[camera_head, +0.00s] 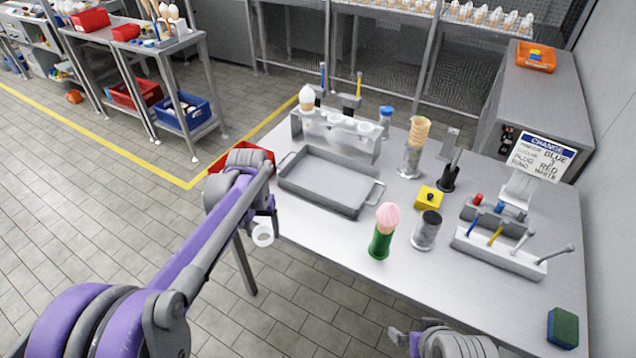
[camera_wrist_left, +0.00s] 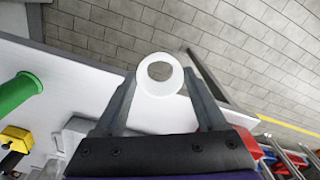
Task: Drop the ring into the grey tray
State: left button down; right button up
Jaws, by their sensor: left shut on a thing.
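The white ring (camera_head: 263,241) is held at the tips of my left gripper (camera_head: 264,222), by the left edge of the table in the head view. In the left wrist view the ring (camera_wrist_left: 158,89) sits between the two fingers (camera_wrist_left: 160,80), its hole facing the camera. The grey tray (camera_head: 318,193) lies on the table, up and to the right of the ring. It is shallow, has handles at its ends and looks empty. The ring is outside the tray. My right gripper (camera_head: 398,337) shows only small at the bottom edge, and its jaws are unclear.
Behind the tray stands a cone rack (camera_head: 345,142) holding a cone. A red bin (camera_head: 262,152) is beside the tray's far left. Right of the tray are a green cup with a pink top (camera_head: 381,240), a metal canister (camera_head: 425,235) and a yellow block (camera_head: 428,201).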

aim_at(321, 182)
jog(key=i+z, duration=0.35)
jog(key=i, duration=0.2)
jog(key=i+j+z, duration=0.1)
jog(key=i+z, duration=0.25)
jog(key=i, duration=0.15)
